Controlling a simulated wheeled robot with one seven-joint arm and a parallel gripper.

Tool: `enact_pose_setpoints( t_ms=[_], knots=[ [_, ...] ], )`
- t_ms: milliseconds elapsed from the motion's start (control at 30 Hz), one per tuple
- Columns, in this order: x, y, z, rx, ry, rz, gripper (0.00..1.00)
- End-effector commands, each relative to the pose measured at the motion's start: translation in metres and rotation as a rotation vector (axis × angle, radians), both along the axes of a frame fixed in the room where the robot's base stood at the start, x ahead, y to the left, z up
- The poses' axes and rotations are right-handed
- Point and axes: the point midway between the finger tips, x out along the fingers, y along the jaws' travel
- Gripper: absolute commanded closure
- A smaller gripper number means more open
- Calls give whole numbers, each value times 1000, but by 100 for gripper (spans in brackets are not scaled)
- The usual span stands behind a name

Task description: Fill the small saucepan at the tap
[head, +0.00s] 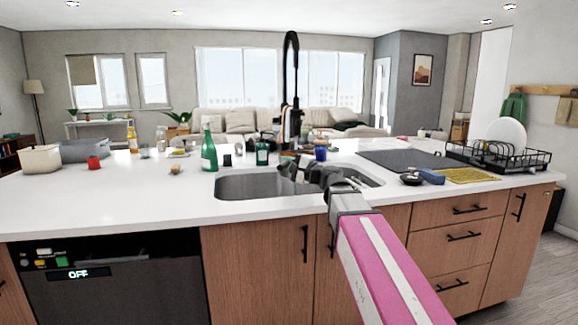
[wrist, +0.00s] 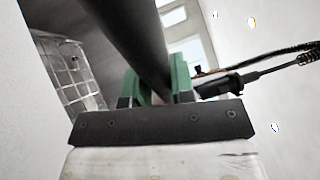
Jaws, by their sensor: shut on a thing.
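The black tap (head: 291,45) rises in an arch behind the sink (head: 250,188) in the head view. My gripper (head: 308,171) is over the sink, just in front of the tap and largely hidden by my arm. In the wrist view, its green fingers (wrist: 157,86) are shut on a thick dark bar that looks like the saucepan's handle (wrist: 138,35). I cannot make out the pan's bowl or its contents. A black fitting (wrist: 222,86) with a coiled hose, apparently part of the tap, lies right of the fingers, apart from them. No water shows.
A green bottle (head: 209,150) and a small dark bottle (head: 262,154) stand behind the sink. A dish rack (head: 500,157) and a black board (head: 400,160) are at right. The counter's front left (head: 120,208) is clear.

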Motion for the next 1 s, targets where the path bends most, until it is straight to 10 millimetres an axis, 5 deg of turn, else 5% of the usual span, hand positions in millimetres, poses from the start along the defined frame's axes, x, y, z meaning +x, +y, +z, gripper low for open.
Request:
enact_pose_setpoints(
  t_ms=[333,1000],
  knots=[
    [-10,19,-1,0,-3,77,100],
    [40,12,-1,1,-3,75,100]
  ],
)
